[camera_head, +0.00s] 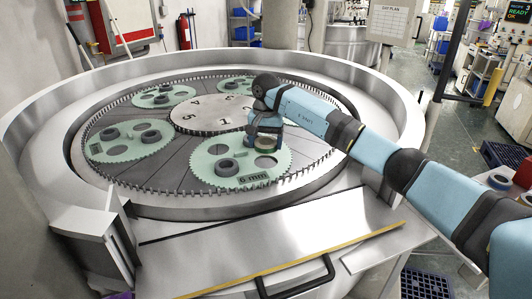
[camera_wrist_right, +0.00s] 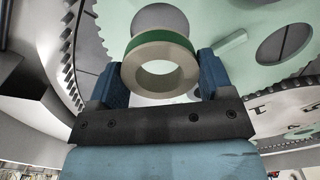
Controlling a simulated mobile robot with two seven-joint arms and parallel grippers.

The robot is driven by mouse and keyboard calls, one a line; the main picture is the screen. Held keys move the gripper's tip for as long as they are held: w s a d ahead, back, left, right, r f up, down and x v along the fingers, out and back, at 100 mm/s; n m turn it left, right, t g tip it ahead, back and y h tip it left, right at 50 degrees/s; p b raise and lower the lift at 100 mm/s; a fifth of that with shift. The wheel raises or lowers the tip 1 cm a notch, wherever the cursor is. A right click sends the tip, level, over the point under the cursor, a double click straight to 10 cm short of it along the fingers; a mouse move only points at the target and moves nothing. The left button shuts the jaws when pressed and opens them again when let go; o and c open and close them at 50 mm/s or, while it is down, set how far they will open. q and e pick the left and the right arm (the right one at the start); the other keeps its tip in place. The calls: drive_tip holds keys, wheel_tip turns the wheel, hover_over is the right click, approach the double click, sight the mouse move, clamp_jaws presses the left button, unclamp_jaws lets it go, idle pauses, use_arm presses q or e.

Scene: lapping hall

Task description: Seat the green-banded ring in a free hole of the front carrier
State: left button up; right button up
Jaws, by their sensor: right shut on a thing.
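The green-banded ring (camera_wrist_right: 129,75) is pale with a green band around its side. My right gripper (camera_wrist_right: 160,78) is shut on it, one blue finger on each side. In the head view the right gripper (camera_head: 264,142) is low over the back right part of the front carrier (camera_head: 201,168), a pale green toothed disc marked "6 mm". A dark grey ring (camera_head: 226,167) sits in this carrier. Open holes show at its back left (camera_head: 218,149) and at its right (camera_head: 265,162). In the wrist view a round hole is partly hidden behind the held ring. Whether the ring touches the carrier cannot be told.
Other green carriers, at left (camera_head: 118,150) and at the back (camera_head: 160,96), hold dark rings. A numbered centre plate (camera_head: 205,112) stands behind the gripper. The machine's raised metal rim (camera_head: 50,105) surrounds everything.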

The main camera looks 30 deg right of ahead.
sight(266, 163)
wheel_tip(266, 163, down, 5)
drive_tip(key=shift+p, duration=0.4)
drive_tip(key=shift+f, duration=0.1)
